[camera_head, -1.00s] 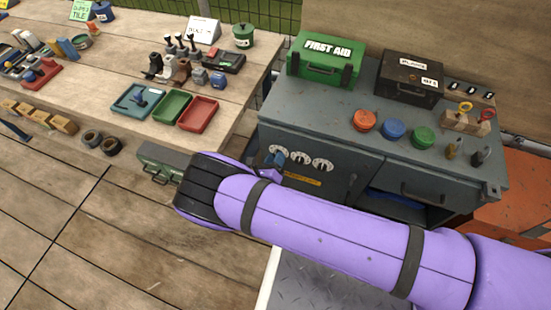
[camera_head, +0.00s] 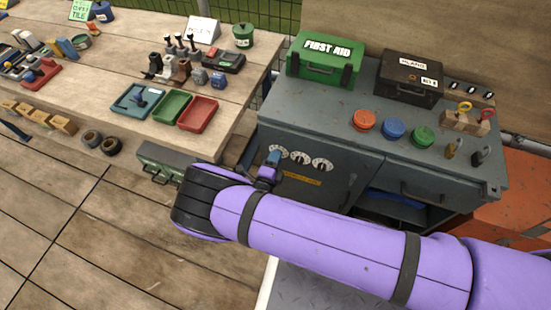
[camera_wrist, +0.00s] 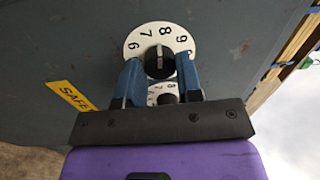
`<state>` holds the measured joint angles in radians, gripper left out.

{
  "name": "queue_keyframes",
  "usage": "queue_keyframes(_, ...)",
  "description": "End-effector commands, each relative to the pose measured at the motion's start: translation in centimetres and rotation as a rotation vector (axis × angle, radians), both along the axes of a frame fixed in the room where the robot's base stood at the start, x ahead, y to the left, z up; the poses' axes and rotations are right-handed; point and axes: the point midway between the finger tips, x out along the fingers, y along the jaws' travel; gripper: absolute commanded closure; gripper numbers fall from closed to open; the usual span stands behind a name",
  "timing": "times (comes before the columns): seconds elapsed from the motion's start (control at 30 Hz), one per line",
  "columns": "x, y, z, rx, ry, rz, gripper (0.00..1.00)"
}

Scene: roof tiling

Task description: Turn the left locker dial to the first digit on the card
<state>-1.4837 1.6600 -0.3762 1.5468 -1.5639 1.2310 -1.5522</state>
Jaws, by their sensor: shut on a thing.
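The left locker dial (camera_head: 280,152) is on the grey locker front, a black knob on a white plate with black digits. In the wrist view the dial plate (camera_wrist: 139,42) shows 6, 7, 8 and 9 on its visible part. My gripper (camera_wrist: 160,72) has its blue fingers on either side of the black knob and is shut on it. It also shows at the left dial in the head view (camera_head: 271,161). A second dial (camera_wrist: 163,91) is partly hidden between the fingers. I cannot make out a digit card.
The middle dial (camera_head: 301,158) and right dial (camera_head: 322,164) sit close beside the left one. A yellow SAFE label (camera_wrist: 72,95) is on the locker front. A green first aid box (camera_head: 325,62) and a dark box (camera_head: 409,80) stand on top.

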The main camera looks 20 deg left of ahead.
Motion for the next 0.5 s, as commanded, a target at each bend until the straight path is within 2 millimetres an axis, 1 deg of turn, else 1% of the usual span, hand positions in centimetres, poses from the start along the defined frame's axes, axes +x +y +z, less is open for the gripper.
queue_keyframes(0.2, -0.09, 0.03, -0.08, -0.179, 0.016, 0.002, 0.91)
queue_keyframes(0.5, -0.1, 0.0, -0.09, -0.351, 0.031, 0.002, 0.91)
